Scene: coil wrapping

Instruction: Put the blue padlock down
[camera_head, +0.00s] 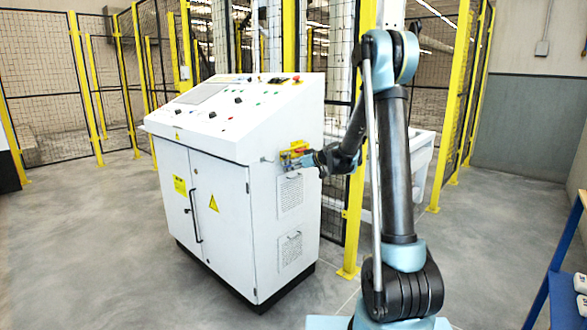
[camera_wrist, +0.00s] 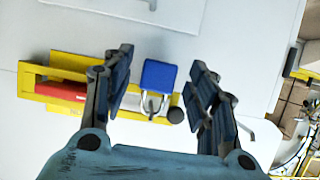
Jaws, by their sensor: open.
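In the wrist view, the blue padlock (camera_wrist: 158,75) sits between the fingers of my gripper (camera_wrist: 162,62), with gaps on both sides. Its metal shackle points down in the picture and meets the yellow bracket (camera_wrist: 60,98); whether it is hooked through the bracket I cannot tell. The fingers are open and do not touch the padlock. In the head view, my gripper (camera_head: 306,160) is at the yellow bracket (camera_head: 293,149) on the side of the white control cabinet (camera_head: 285,235). The padlock is too small to make out there.
Yellow posts (camera_head: 358,215) and mesh fencing stand close behind the cabinet. A blue table (camera_head: 563,260) is at the right edge. The floor left of the cabinet is clear.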

